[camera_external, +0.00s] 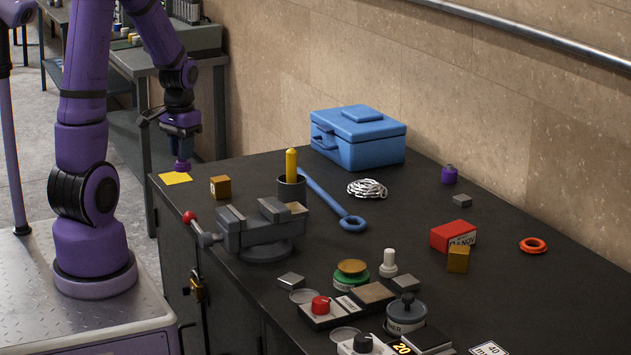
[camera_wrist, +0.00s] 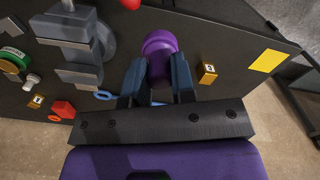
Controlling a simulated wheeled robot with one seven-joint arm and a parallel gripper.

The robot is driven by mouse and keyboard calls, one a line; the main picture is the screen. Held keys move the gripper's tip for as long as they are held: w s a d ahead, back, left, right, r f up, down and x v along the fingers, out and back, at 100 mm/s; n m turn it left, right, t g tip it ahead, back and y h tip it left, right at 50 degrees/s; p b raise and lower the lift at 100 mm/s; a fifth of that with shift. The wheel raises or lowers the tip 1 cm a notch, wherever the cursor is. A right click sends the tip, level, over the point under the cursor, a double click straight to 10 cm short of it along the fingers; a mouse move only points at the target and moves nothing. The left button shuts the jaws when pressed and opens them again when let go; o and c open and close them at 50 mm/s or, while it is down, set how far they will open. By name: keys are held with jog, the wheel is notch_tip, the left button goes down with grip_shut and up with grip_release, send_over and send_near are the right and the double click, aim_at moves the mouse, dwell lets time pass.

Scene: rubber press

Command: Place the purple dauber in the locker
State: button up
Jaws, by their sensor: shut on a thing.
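My gripper (camera_external: 182,146) is shut on the purple dauber (camera_external: 182,165) and holds it above the far left corner of the bench, near a yellow sheet. In the wrist view the dauber (camera_wrist: 160,48) is between the two blue-grey fingers (camera_wrist: 158,82), with its rounded purple end pointing away from the palm. Its lower part is hidden between the fingers. A dark cabinet (camera_external: 172,252) is under the bench, with a brass padlock (camera_external: 197,288) on its front. I cannot tell whether this cabinet is the locker; its inside is not visible.
The yellow sheet (camera_external: 175,178) and a brown block (camera_external: 220,187) lie below the gripper. A grey vise (camera_external: 262,232) with a red-knobbed handle, a cup (camera_external: 291,188) with a yellow stick, and a blue toolbox (camera_external: 358,140) stand further right. A small purple jar (camera_external: 449,175) is at the back right.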

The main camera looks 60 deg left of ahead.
jog(key=w+d+m, duration=0.4)
jog(key=d+m, duration=0.2)
jog(key=d, duration=0.9)
jog(key=w+d+m, duration=0.3)
jog(key=d+m, duration=0.2)
jog(key=d, duration=0.9)
jog(key=s+d+m, duration=0.4)
jog(key=s+d, duration=0.1)
jog(key=d, duration=0.5)
jog(key=s+d+m, duration=0.3)
jog(key=s+d, duration=0.1)
jog(key=d, duration=0.5)
notch_tip(320, 180, down, 11)
jog(key=w+d, duration=0.2)
jog(key=w, duration=0.2)
jog(key=w+d+f, duration=0.1)
jog(key=w+d, duration=0.2)
jog(key=w, duration=0.2)
jog(key=w+d, duration=0.3)
jog(key=w, duration=0.1)
jog(key=shift+w+d+f, duration=0.15)
jog(key=shift+d+f, duration=0.1)
jog(key=shift+f, duration=1.75)
jog(key=shift+f, duration=0.1)
